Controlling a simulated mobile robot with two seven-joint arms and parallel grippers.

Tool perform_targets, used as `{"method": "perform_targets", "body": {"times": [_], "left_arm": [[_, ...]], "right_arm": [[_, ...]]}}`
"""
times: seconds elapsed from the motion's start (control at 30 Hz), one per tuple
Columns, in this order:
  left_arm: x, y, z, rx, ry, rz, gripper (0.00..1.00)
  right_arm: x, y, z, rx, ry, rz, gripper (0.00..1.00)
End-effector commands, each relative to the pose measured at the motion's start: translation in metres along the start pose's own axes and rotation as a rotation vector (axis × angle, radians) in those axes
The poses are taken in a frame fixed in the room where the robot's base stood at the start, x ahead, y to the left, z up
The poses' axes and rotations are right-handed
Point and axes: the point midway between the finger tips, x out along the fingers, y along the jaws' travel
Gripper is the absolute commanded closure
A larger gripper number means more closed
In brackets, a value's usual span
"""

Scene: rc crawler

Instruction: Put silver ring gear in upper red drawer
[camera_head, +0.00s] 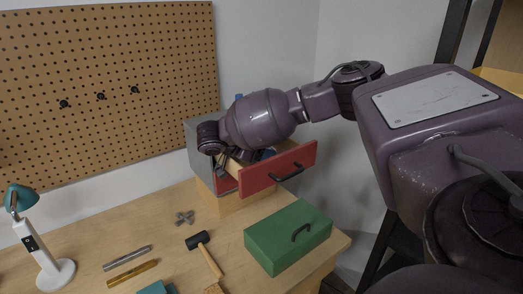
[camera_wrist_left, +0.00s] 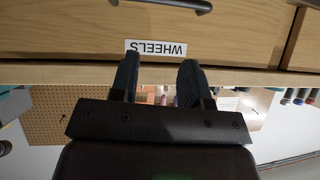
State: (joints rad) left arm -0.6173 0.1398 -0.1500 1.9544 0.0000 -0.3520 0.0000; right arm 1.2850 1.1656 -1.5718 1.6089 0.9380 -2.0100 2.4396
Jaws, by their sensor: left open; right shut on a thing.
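The upper red drawer (camera_head: 262,178) is pulled out of the small grey cabinet (camera_head: 200,140) at the back of the workbench. My right gripper (camera_head: 222,166) is at the open drawer, pointing down by its left side. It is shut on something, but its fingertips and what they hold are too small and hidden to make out. I cannot pick out the silver ring gear in either view. My left gripper (camera_wrist_left: 160,75) shows in the left wrist view, open and empty, in front of a wooden drawer front with a WHEELS label (camera_wrist_left: 156,47).
A green box (camera_head: 288,235) stands right of centre on the bench (camera_head: 222,226). A hammer (camera_head: 202,245), a silver cross-shaped piece (camera_head: 184,218), silver and gold rods (camera_head: 127,258) and a lamp (camera_head: 38,250) lie or stand to its left. A pegboard (camera_head: 100,80) is behind.

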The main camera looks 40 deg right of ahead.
Motion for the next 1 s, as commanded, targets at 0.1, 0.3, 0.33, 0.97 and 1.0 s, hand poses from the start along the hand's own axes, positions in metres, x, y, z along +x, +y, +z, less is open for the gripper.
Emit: {"method": "perform_targets", "body": {"times": [0.1, 0.3, 0.33, 0.97, 1.0], "left_arm": [[0.0, 0.0, 0.0, 0.0, 0.0, 0.0, 0.57], [0.0, 0.0, 0.0, 0.0, -0.001, 0.0, 0.57], [0.0, 0.0, 0.0, 0.0, -0.001, 0.0, 0.57], [0.001, 0.0, 0.002, 0.001, 0.0, 0.0, 0.57], [0.001, 0.0, 0.002, 0.001, 0.0, 0.0, 0.57]], "right_arm": [[0.001, 0.0, 0.002, -0.001, 0.0, 0.001, 0.31], [0.001, 0.0, 0.002, -0.001, 0.0, 0.0, 0.27], [0.001, 0.0, 0.002, -0.001, 0.0, 0.0, 0.27], [-0.052, -0.001, -0.001, 0.0, 0.0, -0.005, 0.27], [-0.058, -0.001, -0.001, 0.0, 0.0, -0.005, 0.27]]}}
